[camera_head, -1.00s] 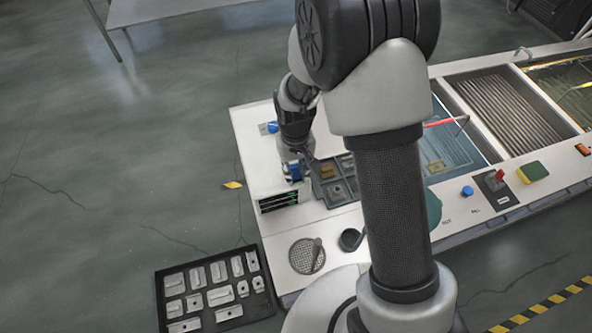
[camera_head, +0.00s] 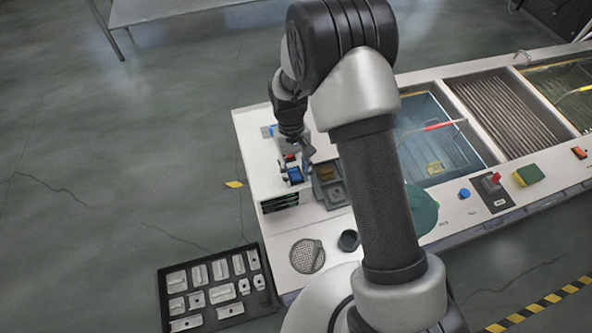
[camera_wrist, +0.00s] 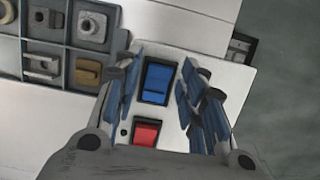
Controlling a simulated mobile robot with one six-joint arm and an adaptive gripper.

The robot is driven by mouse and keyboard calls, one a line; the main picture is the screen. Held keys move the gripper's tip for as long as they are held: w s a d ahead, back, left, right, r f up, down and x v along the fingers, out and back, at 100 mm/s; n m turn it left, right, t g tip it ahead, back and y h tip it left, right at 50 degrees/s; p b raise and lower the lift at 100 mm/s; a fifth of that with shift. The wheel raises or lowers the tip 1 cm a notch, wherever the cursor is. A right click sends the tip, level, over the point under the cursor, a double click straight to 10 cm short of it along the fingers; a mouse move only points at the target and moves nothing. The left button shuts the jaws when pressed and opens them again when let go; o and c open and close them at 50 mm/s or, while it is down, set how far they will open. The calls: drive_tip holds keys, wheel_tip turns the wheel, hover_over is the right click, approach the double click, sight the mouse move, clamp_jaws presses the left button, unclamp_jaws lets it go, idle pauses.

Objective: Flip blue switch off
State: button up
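The blue switch (camera_wrist: 157,82) is a rocker on a pale panel (camera_wrist: 180,58), with a red switch (camera_wrist: 146,132) beside it. In the wrist view the blue switch lies between the two blue-padded fingers of my gripper (camera_wrist: 160,88), which are spread apart and do not appear to touch it. In the head view the blue switch (camera_head: 295,174) and the red switch (camera_head: 289,157) show on the white box, with my gripper (camera_head: 300,160) just above and partly over them. I cannot tell which way the blue rocker is tipped.
A grey compartment tray (camera_wrist: 60,45) with metal parts is close beside the panel. A black tray of metal parts (camera_head: 163,290) lies at lower left. A mesh disc (camera_head: 307,256) and a dark cup (camera_head: 349,240) sit on the counter. Tanks (camera_head: 438,140) are at right.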

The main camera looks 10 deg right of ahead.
drive_tip(key=shift+o, duration=0.2)
drive_tip(key=v, duration=1.2)
wheel_tip(320, 180, up, 7)
drive_tip(key=t+b, duration=0.2)
drive_tip(key=b, duration=0.1)
hover_over(293, 168)
drive_tip(key=s+d, duration=0.3)
drive_tip(key=s, duration=0.1)
drive_tip(key=s+d+r+m+t+b, duration=0.1)
drive_tip(key=s+d+r+t+b, duration=0.1)
drive_tip(key=s+d+r, duration=0.3)
drive_tip(key=s+d+f+t+b, duration=0.1)
drive_tip(key=s+b, duration=0.1)
drive_tip(key=s, duration=0.5)
drive_tip(key=s+f+m+t+b, duration=0.1)
drive_tip(key=s+t+b, duration=0.1)
drive_tip(key=s, duration=0.6)
drive_tip(key=shift+s+d+f+t+y+b, duration=0.25)
drive_tip(key=shift+d+f+t+y+b, duration=0.05)
drive_tip(key=shift+d+f+b, duration=0.1)
